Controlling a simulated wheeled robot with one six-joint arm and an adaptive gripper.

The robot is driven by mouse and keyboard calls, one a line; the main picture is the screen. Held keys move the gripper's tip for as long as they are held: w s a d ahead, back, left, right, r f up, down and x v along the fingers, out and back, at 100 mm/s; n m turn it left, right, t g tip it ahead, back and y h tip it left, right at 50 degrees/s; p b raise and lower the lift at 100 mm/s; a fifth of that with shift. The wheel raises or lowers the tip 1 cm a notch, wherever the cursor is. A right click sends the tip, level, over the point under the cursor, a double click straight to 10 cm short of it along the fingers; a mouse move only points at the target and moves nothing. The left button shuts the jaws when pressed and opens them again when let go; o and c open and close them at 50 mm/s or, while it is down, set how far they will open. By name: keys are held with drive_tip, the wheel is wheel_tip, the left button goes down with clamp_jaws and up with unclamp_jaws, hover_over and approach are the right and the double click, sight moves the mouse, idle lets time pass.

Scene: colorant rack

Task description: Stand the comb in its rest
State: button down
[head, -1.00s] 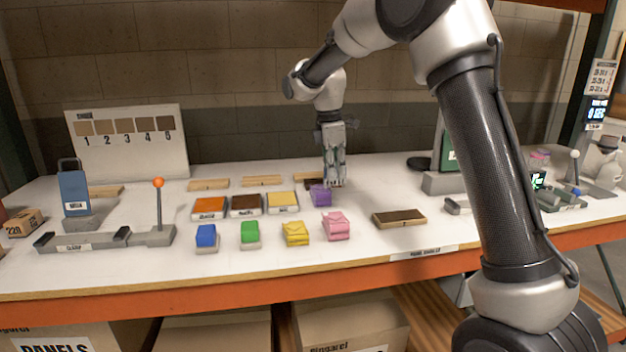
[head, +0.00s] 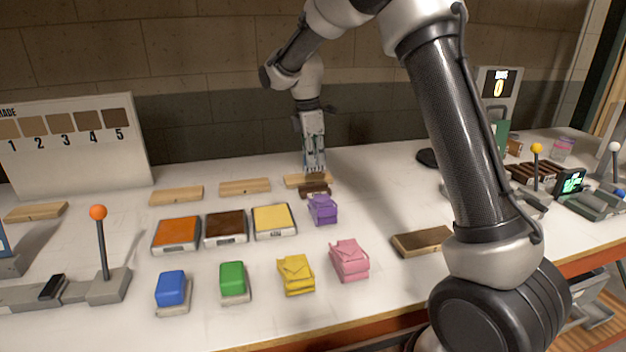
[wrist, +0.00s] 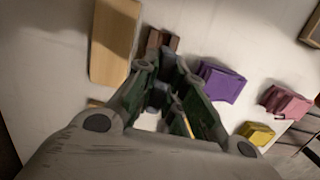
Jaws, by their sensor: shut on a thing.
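My gripper (head: 314,168) points down at the back of the bench, its fingers closed together. The comb in its grip is mostly hidden by the fingers, and its shape is unclear. Just below the fingertips is a small dark brown piece (head: 315,189), in front of a pale wood board (head: 295,181). In the wrist view, the brown piece (wrist: 172,40) shows just beyond the fingertips (wrist: 160,66), right of the board (wrist: 113,40). I cannot tell whether this piece is the rest or part of the comb, or whether the fingers touch it.
A purple folded block (head: 322,209) sits close at front right of the gripper. Orange (head: 177,234), dark brown (head: 226,228) and yellow (head: 273,221) pads lie left. An orange-knobbed lever (head: 98,212) stands far left. Bench between the gripper and the brown-topped tray (head: 421,241) is clear.

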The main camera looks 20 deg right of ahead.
sight(314, 170)
drive_tip(key=shift+f, duration=3)
drive_tip(key=c, duration=1.5)
unclamp_jaws()
drive_tip(key=shift+f, duration=0.1)
drive_tip(key=r, duration=0.4)
drive_tip(key=a+r, duration=0.1)
drive_tip(key=r, duration=0.7)
drive_tip(key=shift+a+r, duration=0.15)
drive_tip(key=shift+a, duration=0.05)
